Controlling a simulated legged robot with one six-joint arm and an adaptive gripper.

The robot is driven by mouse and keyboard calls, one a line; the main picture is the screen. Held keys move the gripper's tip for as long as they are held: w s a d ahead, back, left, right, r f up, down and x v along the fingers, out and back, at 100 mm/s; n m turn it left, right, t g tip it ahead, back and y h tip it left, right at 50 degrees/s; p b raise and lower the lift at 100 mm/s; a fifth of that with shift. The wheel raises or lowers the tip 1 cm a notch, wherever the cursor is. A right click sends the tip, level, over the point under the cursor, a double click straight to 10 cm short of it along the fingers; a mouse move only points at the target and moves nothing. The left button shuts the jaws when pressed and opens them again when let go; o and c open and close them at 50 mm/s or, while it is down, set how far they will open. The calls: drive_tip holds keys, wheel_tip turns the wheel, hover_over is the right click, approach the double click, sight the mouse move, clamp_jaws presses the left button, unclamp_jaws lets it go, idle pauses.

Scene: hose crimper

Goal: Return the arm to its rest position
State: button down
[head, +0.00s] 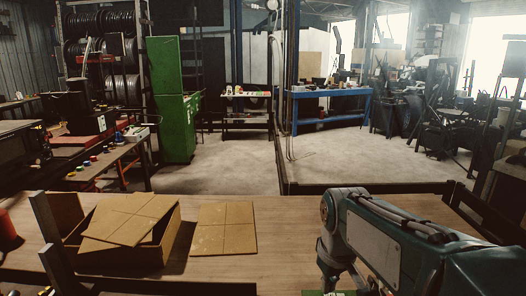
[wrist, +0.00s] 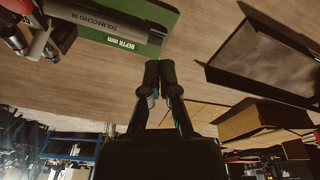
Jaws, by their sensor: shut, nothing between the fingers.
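My gripper (wrist: 160,72) shows in the wrist view, where the picture is upside down. Its two black fingers are together with nothing between them. It is over or near the wooden table (wrist: 60,75), touching nothing that I can see. A green board (wrist: 178,20) marked "DEPTH mm" lies on the table beyond the fingertips, with a dark metal part (wrist: 62,37) on it. In the head view my arm reaches in from the lower right, bent downward over the table (head: 290,215). The fingers cannot be made out in that view.
An open cardboard box (head: 170,235) with a loose flap and a flat cardboard sheet (head: 224,228) are on the table at left centre. A dark tray (wrist: 265,60) shows in the wrist view. A green cabinet (head: 172,100) and a blue bench (head: 330,95) stand far behind.

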drive_tip(key=s+d+m+t, duration=0.2)
drive_tip(key=s+m+t, duration=0.2)
drive_tip(key=s, duration=1.1)
drive_tip(key=shift+d, duration=0.25)
